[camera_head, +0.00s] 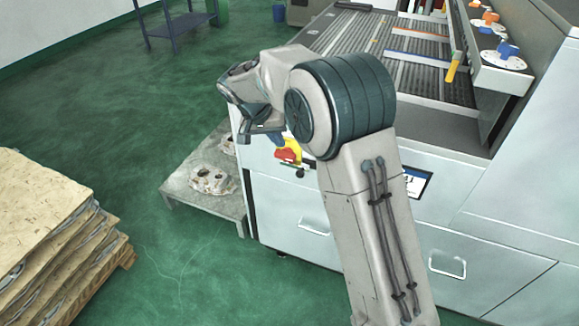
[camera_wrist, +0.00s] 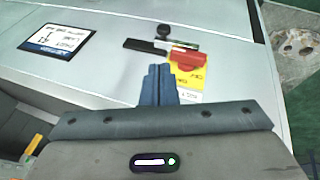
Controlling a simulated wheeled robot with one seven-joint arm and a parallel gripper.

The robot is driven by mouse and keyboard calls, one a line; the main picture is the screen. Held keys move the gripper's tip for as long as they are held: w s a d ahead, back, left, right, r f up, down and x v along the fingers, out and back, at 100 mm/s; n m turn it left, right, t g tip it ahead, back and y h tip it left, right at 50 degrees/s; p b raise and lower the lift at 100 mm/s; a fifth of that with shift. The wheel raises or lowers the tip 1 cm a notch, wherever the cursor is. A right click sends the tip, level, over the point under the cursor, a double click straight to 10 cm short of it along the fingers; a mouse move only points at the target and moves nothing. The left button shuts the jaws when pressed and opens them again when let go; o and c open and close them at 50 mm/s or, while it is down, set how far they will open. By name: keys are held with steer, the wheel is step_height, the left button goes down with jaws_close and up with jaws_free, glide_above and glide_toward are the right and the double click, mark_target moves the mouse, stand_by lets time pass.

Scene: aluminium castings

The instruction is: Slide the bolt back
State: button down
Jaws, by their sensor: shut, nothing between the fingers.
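My gripper (camera_wrist: 158,72) is shut and empty, its blue fingers together in front of the white cabinet face. In the head view the blue fingers (camera_head: 279,139) show just above the red handle. The bolt appears to be the small dark and metal fitting (camera_wrist: 185,43) with a round black knob (camera_wrist: 164,32), beyond my fingertips in the wrist view. A flat black bar (camera_wrist: 145,46) lies beside it. A red handle (camera_wrist: 185,58) on a yellow label (camera_wrist: 208,80) is just right of my fingertips. The fingers look apart from the fitting; the exact gap cannot be told.
The white machine cabinet (camera_head: 300,205) carries pull handles and a screen label (camera_wrist: 58,42). A low grey table (camera_head: 185,190) with castings (camera_head: 210,180) stands left of it. A stacked pallet (camera_head: 45,240) is at the left. Green floor between is clear.

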steer(key=w+a+f, duration=0.2)
steer(key=a+f, duration=0.2)
steer(key=shift+a, duration=0.3)
steer(key=p, duration=0.3)
glide_toward(288, 165)
step_height(288, 165, down, 3)
steer(key=s, duration=0.1)
steer(key=d, duration=0.1)
steer(key=d+f, duration=0.1)
steer(key=d+f+p, duration=0.1)
steer(key=shift+s+d, duration=0.4)
steer(key=shift+d+f, duration=0.3)
